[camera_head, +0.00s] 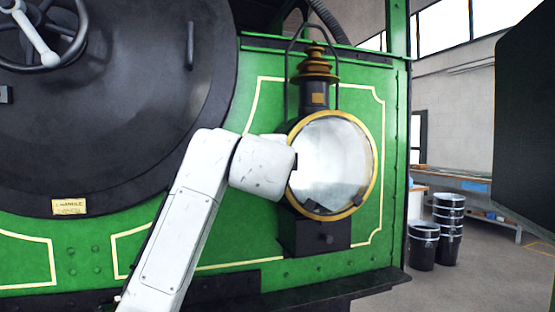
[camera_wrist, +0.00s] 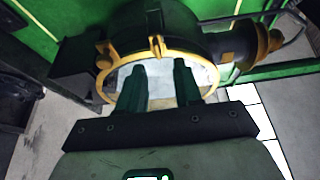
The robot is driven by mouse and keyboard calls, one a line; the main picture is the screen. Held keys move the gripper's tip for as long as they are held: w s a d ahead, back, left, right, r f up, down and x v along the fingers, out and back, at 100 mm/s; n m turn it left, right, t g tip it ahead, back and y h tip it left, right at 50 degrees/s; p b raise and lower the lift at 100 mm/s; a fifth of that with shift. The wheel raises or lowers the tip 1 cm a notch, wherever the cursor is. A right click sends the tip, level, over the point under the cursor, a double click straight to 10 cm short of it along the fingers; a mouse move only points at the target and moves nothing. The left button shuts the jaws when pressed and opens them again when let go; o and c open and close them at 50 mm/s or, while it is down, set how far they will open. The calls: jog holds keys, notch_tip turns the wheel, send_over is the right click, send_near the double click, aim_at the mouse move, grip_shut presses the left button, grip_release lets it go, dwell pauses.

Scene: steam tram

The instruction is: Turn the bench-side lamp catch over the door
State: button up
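The lamp (camera_head: 317,88) has a round glass door (camera_head: 335,160) in a yellow rim and stands on the green tram front. In the wrist view the lamp's dark drum (camera_wrist: 165,22) lies on its side at the top. Two yellow fittings stick out at the rim, one near the middle (camera_wrist: 157,46) and one at the left (camera_wrist: 104,57); I cannot tell which is the bench-side catch. My gripper (camera_wrist: 158,75) is open, its two dark green fingers apart and empty, pointing towards the rim and glass. In the head view my white arm hides most of it at the lamp's left side.
A wire handle (camera_head: 337,75) arches over the lamp chimney, which points right in the wrist view (camera_wrist: 240,45). The big dark boiler door (camera_head: 110,110) is at left. A bench (camera_head: 455,183) and black buckets (camera_head: 424,245) stand in the right background, with free floor before them.

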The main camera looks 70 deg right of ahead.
jog(key=v, duration=0.6)
jog(key=shift+a+b, duration=0.25)
jog(key=shift+b, duration=0.1)
